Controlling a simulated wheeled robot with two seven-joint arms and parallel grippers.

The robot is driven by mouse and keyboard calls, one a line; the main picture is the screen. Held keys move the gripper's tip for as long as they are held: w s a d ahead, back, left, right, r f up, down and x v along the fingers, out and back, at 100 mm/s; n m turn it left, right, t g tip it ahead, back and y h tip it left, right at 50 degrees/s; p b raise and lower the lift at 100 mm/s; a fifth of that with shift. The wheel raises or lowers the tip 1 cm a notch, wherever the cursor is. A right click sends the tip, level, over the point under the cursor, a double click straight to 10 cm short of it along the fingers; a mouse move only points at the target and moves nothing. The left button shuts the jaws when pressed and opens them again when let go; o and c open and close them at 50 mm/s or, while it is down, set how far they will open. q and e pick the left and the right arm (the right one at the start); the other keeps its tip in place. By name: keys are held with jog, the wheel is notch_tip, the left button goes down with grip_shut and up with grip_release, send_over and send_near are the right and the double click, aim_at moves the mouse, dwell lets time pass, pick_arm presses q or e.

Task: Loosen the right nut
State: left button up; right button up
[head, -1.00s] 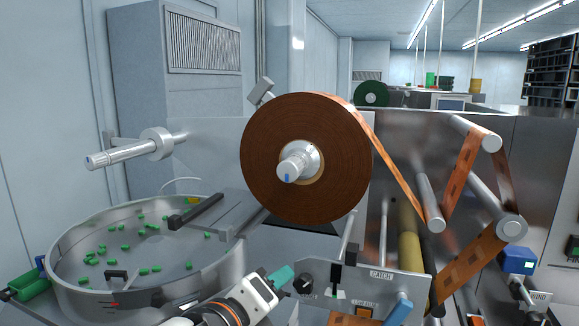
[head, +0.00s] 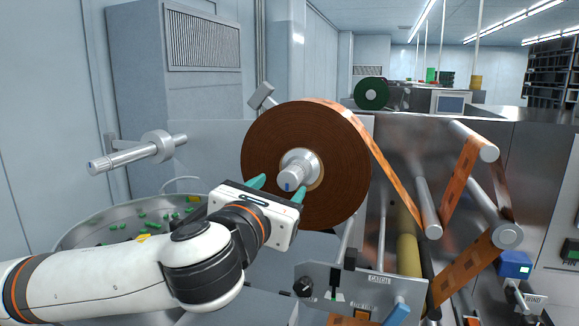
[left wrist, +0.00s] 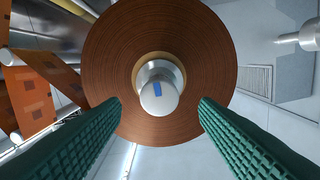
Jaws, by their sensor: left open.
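The right nut (head: 291,178) is a silver knurled knob with a blue mark, on the spindle through the middle of the brown film roll (head: 262,135). In the left wrist view the nut (left wrist: 158,97) shows its round end face, with the roll (left wrist: 108,50) behind it. My left gripper (head: 278,188) is open, its green fingers spread on either side of the nut's end. In the left wrist view the fingers (left wrist: 160,108) lie left and right below the nut, apart from it. My right gripper is not in view.
An empty silver spindle (head: 130,152) sticks out at the left. A round steel bowl (head: 75,236) with green pieces is below it, partly hidden by my left arm. Film runs over rollers (head: 432,205) at the right. A panel with knobs (head: 320,285) stands below the roll.

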aim_at(287, 179)
pick_arm(q)
jog(key=p+x, duration=0.2)
jog(key=x, duration=0.2)
jog(key=shift+w+d+r, duration=0.15)
jog(key=shift+w, duration=0.15)
jog(key=shift+x, duration=0.8)
jog(key=shift+c, duration=0.3)
jog(key=c, duration=0.9)
